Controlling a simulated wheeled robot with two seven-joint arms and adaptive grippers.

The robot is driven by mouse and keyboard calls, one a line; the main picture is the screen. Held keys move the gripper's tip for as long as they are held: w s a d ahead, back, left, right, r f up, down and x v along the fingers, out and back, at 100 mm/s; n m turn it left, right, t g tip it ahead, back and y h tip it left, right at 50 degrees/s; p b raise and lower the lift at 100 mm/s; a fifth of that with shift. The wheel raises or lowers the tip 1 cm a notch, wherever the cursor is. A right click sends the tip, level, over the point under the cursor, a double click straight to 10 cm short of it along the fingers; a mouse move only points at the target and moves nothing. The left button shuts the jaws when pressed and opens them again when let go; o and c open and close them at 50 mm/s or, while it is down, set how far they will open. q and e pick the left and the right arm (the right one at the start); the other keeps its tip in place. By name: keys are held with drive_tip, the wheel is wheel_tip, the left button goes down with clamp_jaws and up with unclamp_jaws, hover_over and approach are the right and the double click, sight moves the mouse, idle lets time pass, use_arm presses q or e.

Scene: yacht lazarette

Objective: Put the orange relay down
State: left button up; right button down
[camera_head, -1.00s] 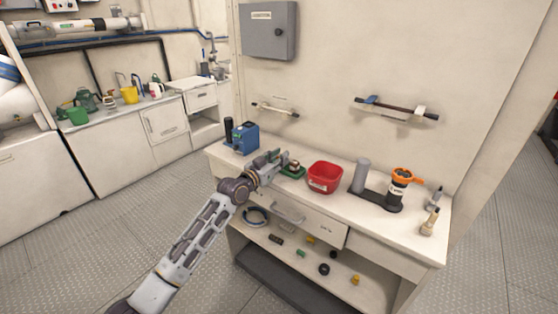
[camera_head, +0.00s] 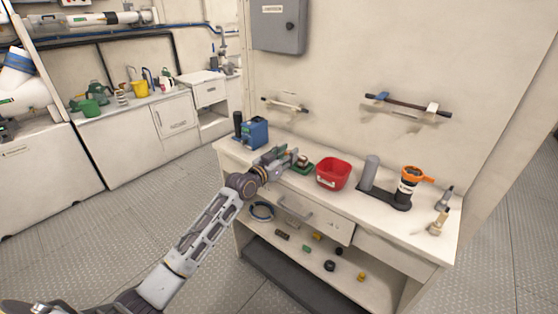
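My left gripper (camera_head: 287,156) reaches in over the back-left part of the workbench top (camera_head: 230,153), between the blue device and the red bin. It is beside a small green-based item (camera_head: 303,168) with a pale and brown part on top. The fingers are small and partly overlap this item, so I cannot tell whether they are open or shut, or whether they hold anything. I cannot make out an orange relay for certain. My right gripper is not in view.
A blue device (camera_head: 256,132) stands left of my gripper, and a red bin (camera_head: 333,173) right of it. Below, a drawer (camera_head: 312,217) and a shelf with several small parts.

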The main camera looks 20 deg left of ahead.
use_arm(q)
drive_tip(key=shift+r, duration=0.1)
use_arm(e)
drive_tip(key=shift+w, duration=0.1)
